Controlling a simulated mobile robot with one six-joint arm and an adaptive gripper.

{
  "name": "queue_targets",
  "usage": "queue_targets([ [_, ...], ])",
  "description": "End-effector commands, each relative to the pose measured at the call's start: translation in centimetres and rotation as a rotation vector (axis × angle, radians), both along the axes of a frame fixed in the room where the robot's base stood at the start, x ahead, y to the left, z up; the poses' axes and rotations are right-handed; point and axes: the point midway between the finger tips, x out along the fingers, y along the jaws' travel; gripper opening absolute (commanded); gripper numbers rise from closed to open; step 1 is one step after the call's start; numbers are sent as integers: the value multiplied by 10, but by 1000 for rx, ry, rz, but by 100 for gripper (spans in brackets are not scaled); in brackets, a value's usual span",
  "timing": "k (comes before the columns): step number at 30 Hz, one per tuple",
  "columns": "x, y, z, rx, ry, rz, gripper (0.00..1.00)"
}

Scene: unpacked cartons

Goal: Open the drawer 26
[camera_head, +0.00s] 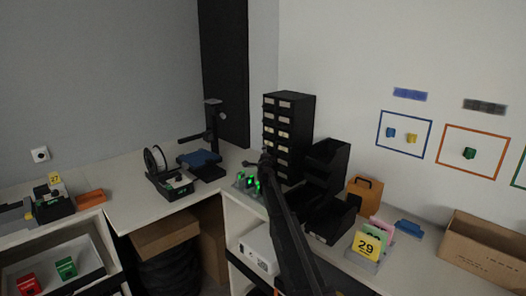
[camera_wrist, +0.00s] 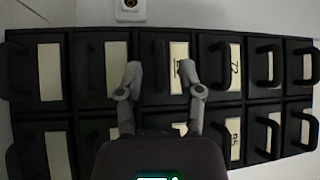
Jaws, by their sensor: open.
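The black drawer cabinet (camera_head: 303,113) stands on the counter in the head view, with two columns of small drawers carrying pale labels. In the wrist view the cabinet (camera_wrist: 150,104) appears turned sideways, its drawers in two rows with black handles. One label (camera_wrist: 235,68) has dark digits, and so does another label (camera_wrist: 235,138) below it; I cannot read 26 with certainty on any label. My gripper (camera_wrist: 160,72) is open and empty, its two fingers apart in front of the drawer fronts. In the head view my gripper (camera_head: 266,160) is at the cabinet's lower front. All visible drawers look shut.
Black open bins (camera_head: 325,165) stand right of the cabinet. An orange box (camera_head: 365,190), a yellow 29 card (camera_head: 367,246) and an open carton (camera_head: 485,248) are further right.

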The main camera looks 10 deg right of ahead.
Motion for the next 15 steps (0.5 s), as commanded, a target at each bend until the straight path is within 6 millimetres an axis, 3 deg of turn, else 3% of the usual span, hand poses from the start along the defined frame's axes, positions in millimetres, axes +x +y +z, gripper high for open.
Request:
queue_targets([
  [4, 11, -2, 2, 0, 0, 0, 48],
  [15, 12, -3, 2, 0, 0, -1, 48],
])
